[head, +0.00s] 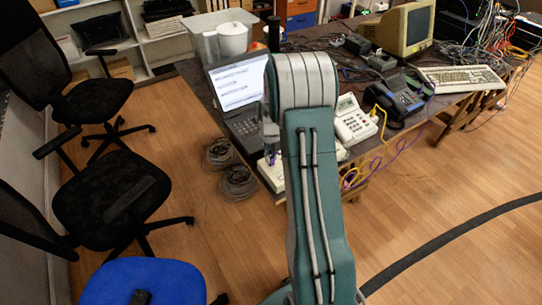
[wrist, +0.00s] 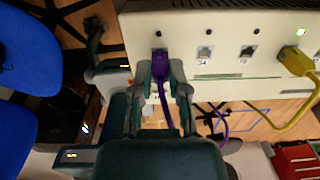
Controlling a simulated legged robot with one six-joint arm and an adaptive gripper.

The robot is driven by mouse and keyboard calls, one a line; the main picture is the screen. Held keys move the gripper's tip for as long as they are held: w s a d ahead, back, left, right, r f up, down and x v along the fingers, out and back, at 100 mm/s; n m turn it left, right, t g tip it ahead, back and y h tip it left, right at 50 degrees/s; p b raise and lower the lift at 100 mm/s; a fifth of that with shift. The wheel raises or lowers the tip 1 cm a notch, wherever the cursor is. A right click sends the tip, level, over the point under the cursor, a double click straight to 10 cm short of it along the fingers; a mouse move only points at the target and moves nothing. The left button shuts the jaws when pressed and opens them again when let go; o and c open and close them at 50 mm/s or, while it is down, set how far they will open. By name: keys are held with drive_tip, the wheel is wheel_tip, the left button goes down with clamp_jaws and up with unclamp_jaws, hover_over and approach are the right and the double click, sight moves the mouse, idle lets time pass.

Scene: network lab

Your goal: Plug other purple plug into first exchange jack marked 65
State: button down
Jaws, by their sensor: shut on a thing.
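The exchange (wrist: 225,22) is a pale box with a row of jacks, filling the top of the wrist view. My gripper (wrist: 160,72) is shut on a purple plug (wrist: 160,66), its fingers on both sides of it. The plug's tip is at the leftmost visible jack (wrist: 158,43); I cannot tell whether it is seated. That jack's number is hidden. Two jacks to its right, one here (wrist: 204,52), look empty, their labels too small to read surely. A yellow plug (wrist: 295,60) is at the rightmost visible jack. In the head view, my arm hides most of the exchange (head: 268,176).
A laptop (head: 240,95) stands behind the exchange. A white phone (head: 353,122) and a dark phone (head: 395,100) stand to the right. Yellow and purple cables (head: 378,175) hang off the table's front edge. Cable coils (head: 236,183) lie on the floor at left.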

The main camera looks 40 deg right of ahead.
drive_tip(key=shift+f, duration=0.1)
drive_tip(key=c, duration=0.5)
unclamp_jaws()
drive_tip(key=shift+c, duration=0.2)
wheel_tip(320, 180, up, 12)
